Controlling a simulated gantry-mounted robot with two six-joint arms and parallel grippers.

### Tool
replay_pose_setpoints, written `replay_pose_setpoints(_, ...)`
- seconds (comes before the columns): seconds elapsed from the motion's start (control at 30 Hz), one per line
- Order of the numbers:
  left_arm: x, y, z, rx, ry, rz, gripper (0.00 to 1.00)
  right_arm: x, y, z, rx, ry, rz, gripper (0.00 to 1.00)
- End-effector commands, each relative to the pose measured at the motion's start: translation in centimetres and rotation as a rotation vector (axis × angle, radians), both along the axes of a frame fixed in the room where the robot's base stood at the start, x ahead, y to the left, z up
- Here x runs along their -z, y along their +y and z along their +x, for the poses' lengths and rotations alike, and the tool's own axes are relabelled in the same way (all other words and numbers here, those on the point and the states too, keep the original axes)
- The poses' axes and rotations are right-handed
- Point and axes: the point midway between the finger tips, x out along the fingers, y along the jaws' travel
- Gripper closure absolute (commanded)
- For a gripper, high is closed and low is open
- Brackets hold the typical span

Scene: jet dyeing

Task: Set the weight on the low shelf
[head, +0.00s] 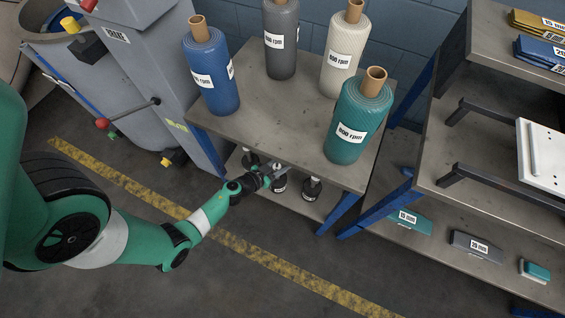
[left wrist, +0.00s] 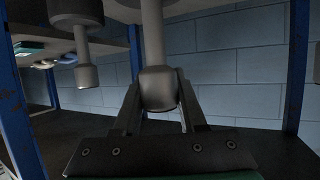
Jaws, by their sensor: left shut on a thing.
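The low shelf (head: 301,208) is the lower board of the roll table, partly hidden under its top. My left gripper (head: 276,174) reaches in under the tabletop. In the left wrist view it is shut on the pale knob of a weight (left wrist: 158,88), one finger on each side. That weight, with a dark disc and a pale label, seems to be the middle one in the head view (head: 280,186). I cannot tell whether it touches the shelf. Another weight (head: 312,188) stands to its right, and one more (head: 250,159) is behind to the left. My right gripper is not in view.
Several fabric rolls, including a teal one (head: 350,128) and a blue one (head: 211,80), stand on the tabletop (head: 255,117) above. Blue table legs (head: 340,212) flank the low shelf. A grey machine (head: 140,75) is at left, and a rack (head: 455,200) is at right.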

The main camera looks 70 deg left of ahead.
Motion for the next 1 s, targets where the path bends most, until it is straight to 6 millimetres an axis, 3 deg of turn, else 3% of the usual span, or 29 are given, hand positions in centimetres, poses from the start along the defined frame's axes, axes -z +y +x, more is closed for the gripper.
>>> replay_pose_setpoints(0.03,1.23,0.05,0.09,0.0,-0.003,0.002,1.0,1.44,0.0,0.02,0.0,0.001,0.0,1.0)
replay_pose_setpoints(0.07,1.36,0.06,0.09,0.0,-0.003,0.002,1.0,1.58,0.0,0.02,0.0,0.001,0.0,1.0)
replay_pose_setpoints(0.47,1.3,0.05,0.15,0.002,-0.004,0.001,1.0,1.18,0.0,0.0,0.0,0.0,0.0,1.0)
replay_pose_setpoints(0.5,1.45,-0.01,0.05,0.001,-0.001,0.0,0.52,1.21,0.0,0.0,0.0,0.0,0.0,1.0)
replay_pose_setpoints(0.63,1.45,-0.01,0.04,0.001,-0.001,0.001,0.29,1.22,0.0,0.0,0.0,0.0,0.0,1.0)
replay_pose_setpoints(1.0,1.31,-0.02,0.02,0.001,-0.001,0.0,0.29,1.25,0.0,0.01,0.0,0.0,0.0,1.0)
